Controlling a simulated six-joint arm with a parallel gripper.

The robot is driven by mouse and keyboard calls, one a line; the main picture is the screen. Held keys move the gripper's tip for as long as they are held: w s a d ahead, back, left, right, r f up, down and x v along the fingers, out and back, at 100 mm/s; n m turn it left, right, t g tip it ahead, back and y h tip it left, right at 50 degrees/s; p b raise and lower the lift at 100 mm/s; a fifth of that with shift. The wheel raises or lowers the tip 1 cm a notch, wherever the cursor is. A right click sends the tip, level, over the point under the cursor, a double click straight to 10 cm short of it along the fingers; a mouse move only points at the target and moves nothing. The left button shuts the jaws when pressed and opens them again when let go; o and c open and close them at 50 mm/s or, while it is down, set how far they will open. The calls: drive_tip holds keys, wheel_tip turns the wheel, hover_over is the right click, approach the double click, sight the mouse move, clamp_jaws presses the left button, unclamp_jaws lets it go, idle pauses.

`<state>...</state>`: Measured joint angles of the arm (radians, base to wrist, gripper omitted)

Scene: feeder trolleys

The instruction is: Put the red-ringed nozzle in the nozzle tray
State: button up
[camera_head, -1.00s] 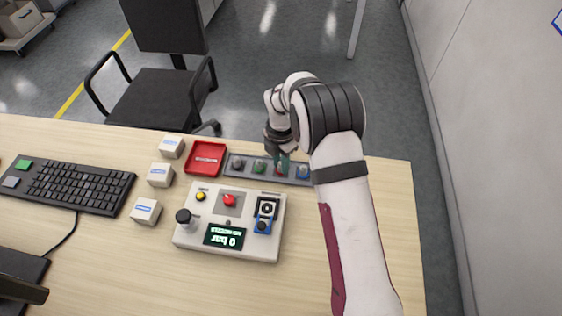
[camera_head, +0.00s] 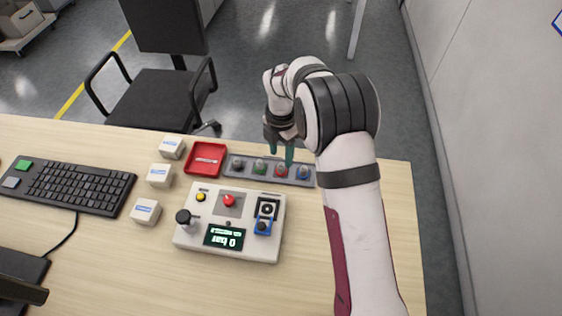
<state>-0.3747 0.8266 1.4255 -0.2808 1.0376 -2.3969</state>
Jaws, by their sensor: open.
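The nozzle tray (camera_head: 309,183) is a grey strip with several places in a row at the far side of the desk. The red-ringed nozzle (camera_head: 281,171) sits in its third place from the left. Black, green-ringed (camera_head: 260,167) and blue-ringed (camera_head: 303,173) nozzles sit in the other places. My gripper (camera_head: 281,158) is open above the red-ringed nozzle, its teal fingertips apart, with nothing seen between them.
A red tray (camera_head: 191,166) lies left of the nozzle tray. Small white boxes (camera_head: 146,212) and a keyboard (camera_head: 75,188) are further left.

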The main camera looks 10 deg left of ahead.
sight(281, 164)
drive_tip(key=s+d+r+m, duration=0.3)
drive_tip(key=r+m, duration=0.1)
drive_tip(key=r, duration=0.3)
drive_tip(key=s+d+r+m, duration=0.3)
drive_tip(key=s+r+m, duration=0.15)
drive_tip(key=r, duration=0.25)
drive_tip(key=s+d+m+y, duration=0.1)
drive_tip(key=s+d+m, duration=0.3)
drive_tip(key=s+m, duration=0.8)
drive_tip(key=s+d+r+m, duration=0.1)
drive_tip(key=s+d+m, duration=0.3)
drive_tip(key=s+m, duration=0.8)
drive_tip(key=shift+r+m+y, duration=0.25)
drive_tip(key=shift+m+y, duration=0.15)
drive_tip(key=shift+m, duration=0.45)
